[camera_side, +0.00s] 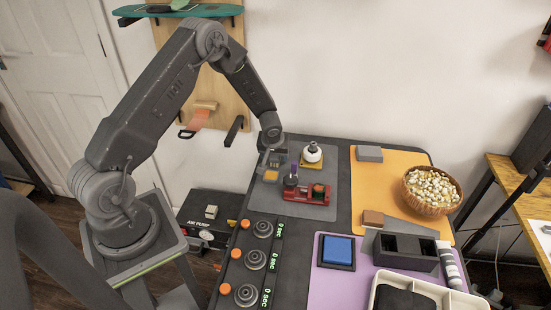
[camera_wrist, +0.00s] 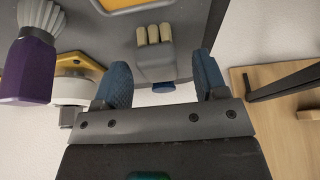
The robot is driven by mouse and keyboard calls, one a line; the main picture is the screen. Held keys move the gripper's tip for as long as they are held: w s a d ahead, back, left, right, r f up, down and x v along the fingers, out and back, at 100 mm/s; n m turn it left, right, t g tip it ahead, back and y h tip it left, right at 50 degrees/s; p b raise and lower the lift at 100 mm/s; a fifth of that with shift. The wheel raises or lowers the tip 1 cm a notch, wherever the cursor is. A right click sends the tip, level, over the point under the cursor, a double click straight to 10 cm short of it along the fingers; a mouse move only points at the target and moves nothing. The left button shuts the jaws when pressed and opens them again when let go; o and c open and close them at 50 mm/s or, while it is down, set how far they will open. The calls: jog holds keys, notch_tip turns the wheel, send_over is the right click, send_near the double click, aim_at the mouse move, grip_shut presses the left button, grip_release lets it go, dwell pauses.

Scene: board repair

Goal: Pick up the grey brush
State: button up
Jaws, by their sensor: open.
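The grey brush (camera_wrist: 155,68) has a grey block body and a row of cream bristle tufts. In the wrist view it lies on the dark grey mat, near the mat's edge. My gripper (camera_wrist: 162,62) is open, with a blue-grey finger on each side of the brush and a visible gap to each. I cannot tell whether the fingers are down at its height. In the side view my gripper (camera_side: 271,159) is low over the far left part of the mat (camera_side: 258,203) and hides most of the brush.
A white round item (camera_side: 312,153) on a yellow base is near my gripper. A yellow square (camera_side: 270,176) lies just in front. A wall rises behind the table.

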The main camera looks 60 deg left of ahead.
jog(key=shift+w+a+f, duration=0.15)
jog(key=shift+w+f, duration=0.05)
jog(key=shift+f, duration=0.35)
jog(key=c, duration=1)
